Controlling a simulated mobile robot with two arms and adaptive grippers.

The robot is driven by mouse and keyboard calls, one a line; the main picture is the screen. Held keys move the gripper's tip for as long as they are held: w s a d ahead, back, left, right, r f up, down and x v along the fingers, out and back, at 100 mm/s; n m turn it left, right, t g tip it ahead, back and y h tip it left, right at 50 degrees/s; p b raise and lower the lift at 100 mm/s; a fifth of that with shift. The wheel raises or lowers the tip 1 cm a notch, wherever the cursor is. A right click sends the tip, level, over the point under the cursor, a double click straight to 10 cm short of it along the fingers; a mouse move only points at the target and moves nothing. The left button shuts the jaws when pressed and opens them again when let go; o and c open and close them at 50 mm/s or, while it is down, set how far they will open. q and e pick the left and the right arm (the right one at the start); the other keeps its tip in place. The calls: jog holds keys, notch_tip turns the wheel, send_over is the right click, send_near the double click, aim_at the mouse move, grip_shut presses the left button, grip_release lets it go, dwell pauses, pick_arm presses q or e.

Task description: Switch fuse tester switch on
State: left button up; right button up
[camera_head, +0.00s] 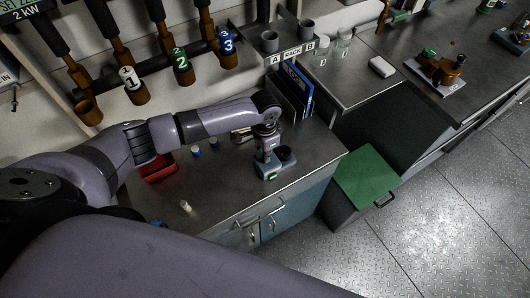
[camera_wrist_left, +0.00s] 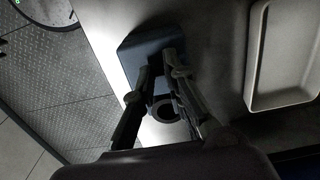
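The fuse tester (camera_head: 272,172) looks like a small blue-grey unit with a dark round cup, standing near the right front part of the metal bench. My left gripper (camera_head: 262,152) points down over its left part and hides some of it. In the left wrist view the tester's blue-grey body (camera_wrist_left: 145,50) lies beyond the fingertips, with a round ring (camera_wrist_left: 165,110) showing between the fingers. The left gripper (camera_wrist_left: 158,66) is partly open, with a narrow gap and nothing seen held. The switch and its position cannot be made out. My right gripper is not in view.
A red container (camera_head: 158,168) and small bottles (camera_head: 213,143) stand left on the bench. Blue binders (camera_head: 298,88) stand behind the tester. A green-topped box (camera_head: 364,178) is to the right. A pale tray (camera_wrist_left: 284,55) shows in the left wrist view.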

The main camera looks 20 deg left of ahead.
pick_arm(q)
grip_shut()
jog(key=shift+w, duration=0.1)
jog(key=shift+w+d+g+y, duration=0.2)
jog(key=shift+g+y, duration=0.2)
jog(key=shift+g, duration=0.2)
jog(key=shift+s, duration=0.1)
jog(key=o, duration=0.6)
grip_release()
jog(key=shift+c, duration=0.2)
notch_tip(320, 180, up, 12)
jog(key=w, duration=0.1)
jog(key=shift+d, duration=0.4)
